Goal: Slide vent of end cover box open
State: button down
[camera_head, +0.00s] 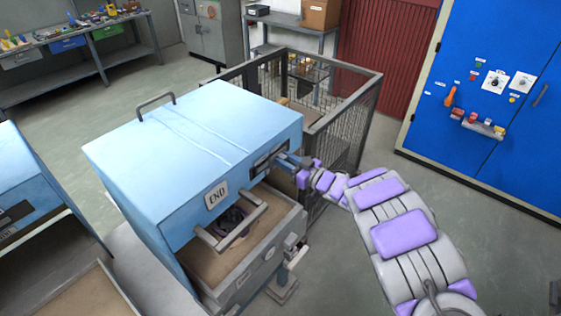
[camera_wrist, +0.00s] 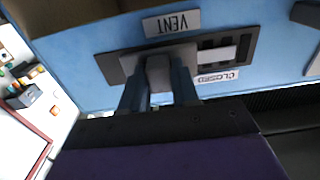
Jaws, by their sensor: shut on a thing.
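The end cover box (camera_head: 190,130) is light blue and bears an END label on its front. Its vent (camera_head: 264,160) is a dark strip on the front face, right of that label. My gripper (camera_wrist: 158,80) is shut on the grey vent knob (camera_wrist: 158,70), a finger on each side. In the head view my gripper (camera_head: 290,162) reaches the vent from the right and hides part of it.
A mesh cage (camera_head: 345,125) stands behind and right of the box. A blue cabinet (camera_head: 500,130) is at the far right. Another blue box (camera_head: 30,190) is at left.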

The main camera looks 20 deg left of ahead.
jog(key=shift+w+d, duration=0.2)
jog(key=shift+d, duration=0.05)
jog(key=c, duration=1.3)
grip_release()
jog(key=o, duration=0.4)
jog(key=shift+w+d, duration=0.1)
jog(key=shift+d, duration=0.2)
jog(key=shift+p+v, duration=1.1)
jog(key=shift+v, duration=7.55)
